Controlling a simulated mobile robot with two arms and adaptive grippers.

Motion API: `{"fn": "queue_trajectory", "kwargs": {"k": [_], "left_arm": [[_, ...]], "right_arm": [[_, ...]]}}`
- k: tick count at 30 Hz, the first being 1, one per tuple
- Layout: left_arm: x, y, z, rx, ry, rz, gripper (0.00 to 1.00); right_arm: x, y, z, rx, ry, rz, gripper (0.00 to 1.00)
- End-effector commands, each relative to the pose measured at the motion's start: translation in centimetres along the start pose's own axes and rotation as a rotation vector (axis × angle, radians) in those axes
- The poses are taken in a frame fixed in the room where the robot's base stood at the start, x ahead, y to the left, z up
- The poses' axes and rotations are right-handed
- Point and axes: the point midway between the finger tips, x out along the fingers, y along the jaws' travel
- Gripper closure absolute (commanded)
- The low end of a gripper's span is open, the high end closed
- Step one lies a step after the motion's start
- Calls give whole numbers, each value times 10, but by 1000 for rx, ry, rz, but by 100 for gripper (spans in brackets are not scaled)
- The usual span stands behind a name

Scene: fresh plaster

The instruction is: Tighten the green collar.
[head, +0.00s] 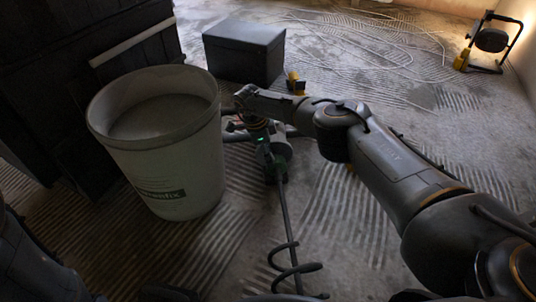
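A paddle mixer (284,205) lies or leans on the floor right of the bucket, its shaft running toward me to a spiral paddle (292,268). A dull green part at the top of the shaft (281,151) looks like the collar; it is small and dark. My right arm reaches in from the right, and my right gripper (256,122) is at the mixer's handle and body, just above the collar. Its fingers are too dark and overlapped to show whether they are closed on anything. My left gripper is not visible.
A large pale bucket (165,165) filled with grey material stands left of the mixer. A dark box (244,55) and a small yellow-and-black item (296,83) are behind. A work lamp (489,42) stands at back right. A pale cable (385,50) loops over the ridged floor.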

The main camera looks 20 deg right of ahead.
Motion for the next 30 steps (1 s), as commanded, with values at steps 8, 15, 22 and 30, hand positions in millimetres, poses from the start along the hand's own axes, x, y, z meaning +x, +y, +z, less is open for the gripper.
{"fn": "queue_trajectory", "kwargs": {"k": [8, 15, 22, 30], "left_arm": [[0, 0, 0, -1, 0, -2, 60], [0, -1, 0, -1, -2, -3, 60], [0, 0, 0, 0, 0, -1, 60], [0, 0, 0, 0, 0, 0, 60]], "right_arm": [[0, 0, 0, -1, -1, 0, 60], [-16, -1, -4, -1, -2, -2, 60], [-59, -1, -14, -1, -2, -3, 60], [-93, 0, -21, -1, -2, 0, 60]]}}
